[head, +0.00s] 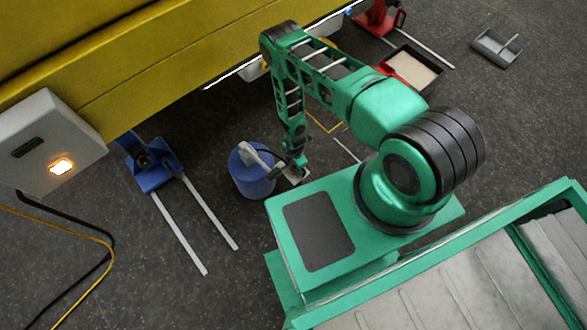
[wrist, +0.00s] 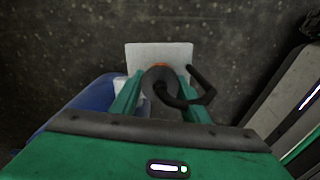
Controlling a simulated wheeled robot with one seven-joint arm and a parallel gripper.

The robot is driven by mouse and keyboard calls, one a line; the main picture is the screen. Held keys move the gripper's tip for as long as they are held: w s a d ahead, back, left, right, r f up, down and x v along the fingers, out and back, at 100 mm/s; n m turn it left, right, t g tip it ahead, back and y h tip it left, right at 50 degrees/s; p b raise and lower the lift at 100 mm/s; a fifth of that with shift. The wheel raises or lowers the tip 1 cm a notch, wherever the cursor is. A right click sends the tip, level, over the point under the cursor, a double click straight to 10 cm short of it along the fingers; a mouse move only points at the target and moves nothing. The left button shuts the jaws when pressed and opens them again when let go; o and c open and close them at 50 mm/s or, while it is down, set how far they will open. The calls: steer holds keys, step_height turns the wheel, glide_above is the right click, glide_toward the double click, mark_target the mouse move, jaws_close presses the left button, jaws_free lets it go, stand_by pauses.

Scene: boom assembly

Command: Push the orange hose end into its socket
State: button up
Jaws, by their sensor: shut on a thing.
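My gripper (wrist: 160,85) is shut on a dark round hose end (wrist: 160,88), its two green fingers on either side. A little orange (wrist: 159,65) shows at its far edge. A black bent piece, like a hose or handle, loops off to its right. A pale square plate (wrist: 160,50) lies just beyond the hose end. I cannot tell whether the hose end touches it, and no socket opening shows. In the head view my gripper (head: 297,170) is low, just right of the blue drum (head: 250,180), and the held piece is too small to make out.
The blue drum, with a grey fitting on top, also shows at left in the wrist view (wrist: 75,105). A blue stand (head: 150,160) with pale rails lies further left. A yellow body (head: 150,55) overhangs the back.

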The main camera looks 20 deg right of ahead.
step_height(320, 180, up, 10)
stand_by(0.6)
stand_by(0.4)
steer(key=shift+w, duration=0.1)
steer(key=shift+w+r, duration=0.25)
steer(key=w+d+r+m, duration=0.1)
steer(key=w+r+m, duration=0.4)
steer(key=r, duration=0.6)
steer(key=w+d+r+m, duration=0.1)
steer(key=w+r+m, duration=0.4)
steer(key=r, duration=0.5)
steer(key=d+r+m, duration=0.1)
steer(key=r+m, duration=0.4)
steer(key=r, duration=0.6)
steer(key=d+r+m, duration=0.2)
steer(key=r+m, duration=0.2)
steer(key=r, duration=0.8)
steer(key=shift+d+m, duration=0.25)
steer(key=shift+m, duration=0.15)
steer(key=shift+w, duration=0.1)
